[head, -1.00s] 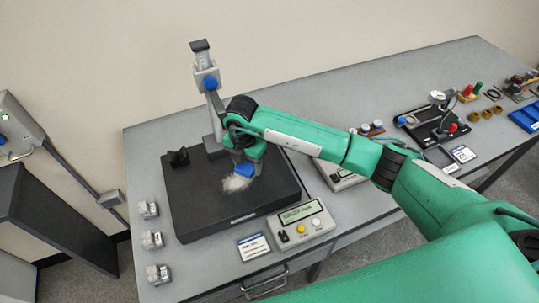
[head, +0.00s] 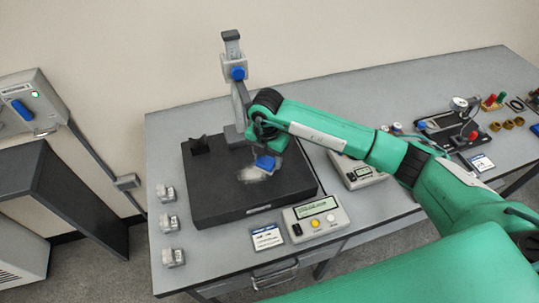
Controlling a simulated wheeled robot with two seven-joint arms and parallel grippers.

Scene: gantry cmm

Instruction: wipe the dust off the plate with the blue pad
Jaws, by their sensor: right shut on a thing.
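The dark plate (head: 215,205) is a thick black slab on the grey bench. A whitish dust patch (head: 250,175) lies near its middle. The blue pad (head: 265,163) is at the right edge of the dust. My right gripper (head: 268,149) points down over the plate and is shut on the pad; its fingers are mostly hidden by the arm's end. I cannot tell whether the pad touches the plate. My left gripper is out of view.
A measuring column (head: 238,95) stands behind the plate, close to my right wrist. A small black block (head: 199,146) sits at the back left. A readout box (head: 317,219) and a label card (head: 266,237) lie in front. Several metal blocks (head: 171,222) line the left edge.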

